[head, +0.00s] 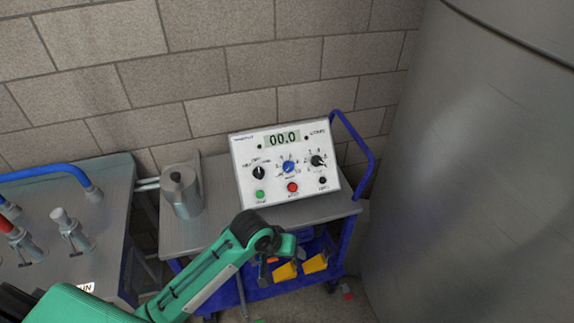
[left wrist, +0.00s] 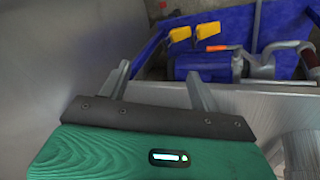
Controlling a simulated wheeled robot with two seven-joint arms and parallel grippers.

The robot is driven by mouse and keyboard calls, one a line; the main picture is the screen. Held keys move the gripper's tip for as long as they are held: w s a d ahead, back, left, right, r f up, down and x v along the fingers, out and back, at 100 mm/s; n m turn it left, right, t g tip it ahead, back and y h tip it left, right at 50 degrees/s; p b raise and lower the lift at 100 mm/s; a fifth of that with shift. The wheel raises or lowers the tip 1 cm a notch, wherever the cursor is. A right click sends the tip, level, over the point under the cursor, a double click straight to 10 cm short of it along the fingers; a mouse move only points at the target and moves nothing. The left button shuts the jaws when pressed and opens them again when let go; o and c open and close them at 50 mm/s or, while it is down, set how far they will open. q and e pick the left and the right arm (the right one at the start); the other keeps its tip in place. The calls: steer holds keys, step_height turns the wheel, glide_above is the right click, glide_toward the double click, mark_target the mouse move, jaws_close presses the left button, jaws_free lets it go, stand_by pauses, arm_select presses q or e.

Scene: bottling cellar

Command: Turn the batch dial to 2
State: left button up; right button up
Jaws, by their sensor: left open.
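A white control box (head: 246,187) stands on the cart top, its display (head: 282,139) reading 00.0. Its face carries a black knob (head: 259,172) at left, a blue knob (head: 289,166) in the middle and a black knob (head: 317,160) at right. Their labels and pointer settings are too small to read surely, so I cannot tell which is the batch dial. My left arm's green wrist ends in front of the cart, below the box and apart from the knobs. My left gripper (left wrist: 156,70) is open and empty in the left wrist view. My right gripper is out of view.
A metal jug (head: 181,190) stands left of the box on the cart (head: 219,222). Yellow items (head: 285,271) lie on the blue lower shelf. A blue handle (head: 356,148) rises at right. A bench (head: 112,190) with valves stands left, a large tank (head: 470,180) right.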

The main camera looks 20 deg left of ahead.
arm_select(q)
steer(key=w+a+r+n, duration=0.2)
steer(key=w, duration=0.5)
steer(key=w+a+r+n, duration=0.1)
steer(key=w+r+n, duration=0.15)
steer(key=w, duration=0.45)
steer(key=n, duration=0.6)
glide_toward(288, 165)
steer(key=shift+y, duration=0.4)
steer(key=p+x, duration=0.1)
steer(key=x, duration=0.1)
steer(key=p+x, duration=0.1)
steer(key=x, duration=0.1)
steer(key=p+x, duration=0.1)
steer(key=x, duration=0.2)
steer(key=shift+s+d, duration=0.2)
steer(key=shift+d, duration=0.2)
steer(key=shift+x, duration=0.85)
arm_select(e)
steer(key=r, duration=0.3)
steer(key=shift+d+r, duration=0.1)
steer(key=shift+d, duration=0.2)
arm_select(q)
steer(key=shift+c, duration=0.2)
steer(key=c, duration=0.9)
